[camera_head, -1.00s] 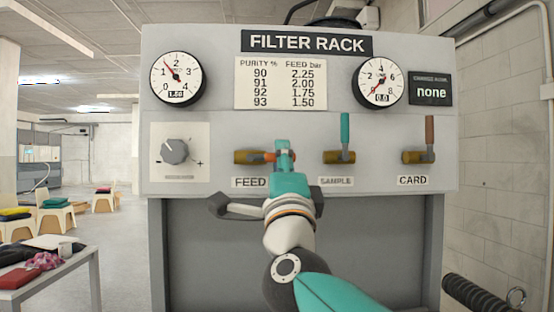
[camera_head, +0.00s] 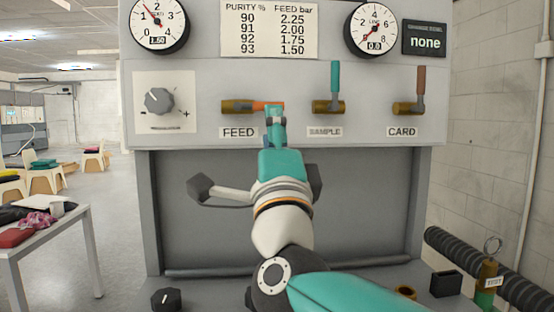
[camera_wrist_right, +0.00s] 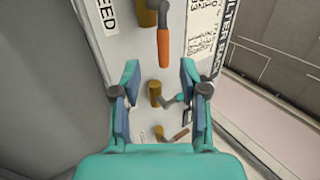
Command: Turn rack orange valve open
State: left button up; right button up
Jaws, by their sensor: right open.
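The orange valve handle (camera_head: 267,105) is on the FEED valve, whose brass body (camera_head: 237,106) sits at the left of the rack's valve row. The handle lies level and points right, away from the body. In the right wrist view the orange handle (camera_wrist_right: 163,50) is uncovered. My right gripper (camera_head: 275,116) is at and just below the handle's free end in the head view, partly hiding it. In the wrist view my right gripper (camera_wrist_right: 159,70) has its fingers apart, nothing held between them. I cannot tell its exact distance from the handle. My left gripper is not in view.
The SAMPLE valve with an upright teal handle (camera_head: 335,75) and the CARD valve with an upright brown handle (camera_head: 421,80) stand to the right. A knob (camera_head: 159,100) is on the left.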

jog(key=v, duration=0.6)
dwell(0.3)
